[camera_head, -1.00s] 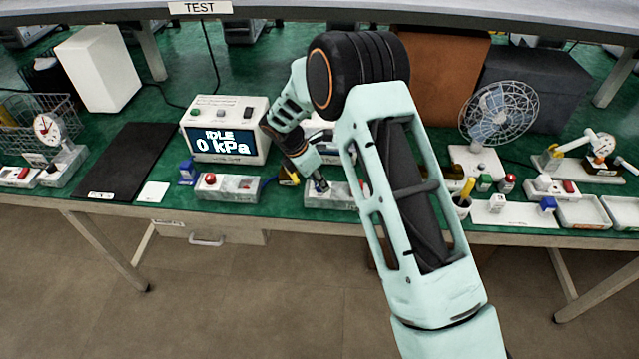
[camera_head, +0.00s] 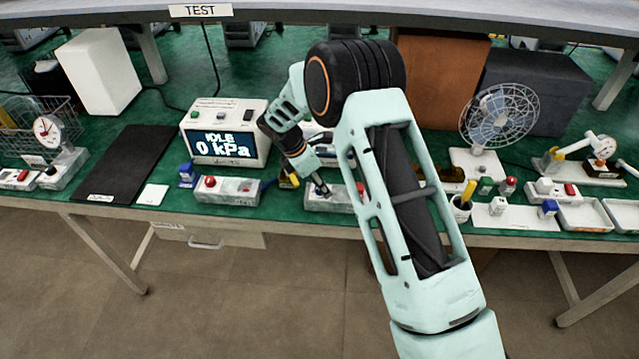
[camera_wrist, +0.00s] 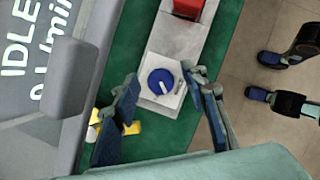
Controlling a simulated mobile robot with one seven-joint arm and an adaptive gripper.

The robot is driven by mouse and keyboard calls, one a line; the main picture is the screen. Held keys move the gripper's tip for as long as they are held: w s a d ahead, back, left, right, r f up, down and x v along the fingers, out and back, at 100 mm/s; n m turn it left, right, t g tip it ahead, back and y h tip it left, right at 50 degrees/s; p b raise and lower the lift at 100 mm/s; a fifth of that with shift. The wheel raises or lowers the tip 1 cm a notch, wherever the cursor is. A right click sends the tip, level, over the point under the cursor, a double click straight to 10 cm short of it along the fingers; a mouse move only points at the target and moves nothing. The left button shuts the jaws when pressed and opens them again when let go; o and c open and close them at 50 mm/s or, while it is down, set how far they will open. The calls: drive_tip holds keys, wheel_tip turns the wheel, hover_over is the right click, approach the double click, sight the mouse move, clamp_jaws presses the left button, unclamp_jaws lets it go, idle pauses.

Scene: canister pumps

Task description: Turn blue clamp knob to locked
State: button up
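The blue clamp knob (camera_wrist: 160,82) shows in the wrist view as a round cap on a white plate with small marks beside it. It sits on a grey block (camera_wrist: 181,43). The block also shows in the head view (camera_head: 328,203), where my gripper hides the knob. My gripper (camera_wrist: 164,77) is open, with one fingertip on each side of the knob in the wrist view. Gaps show between both fingers and the knob. I cannot tell how far above the knob the fingertips are. In the head view my gripper (camera_head: 324,191) points down at the block.
A red part (camera_wrist: 189,7) sits on the same block. A yellow item (camera_wrist: 132,127) lies beside one finger. A pressure display (camera_head: 225,146) reading IDLE 0 kPa stands behind left, and a similar block with a red button (camera_head: 228,190) is to the left. The bench's front edge is close.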

drive_tip(key=shift+a+r, duration=0.2)
drive_tip(key=shift+r, duration=0.3)
drive_tip(key=r, duration=0.1)
drive_tip(key=s+a+r, duration=0.1)
drive_tip(key=a+r, duration=0.1)
drive_tip(key=shift+s+a+r, duration=0.25)
drive_tip(key=shift+s+r, duration=0.1)
drive_tip(key=s+a, duration=0.5)
drive_tip(key=a, duration=0.4)
drive_tip(key=shift+s, duration=0.25)
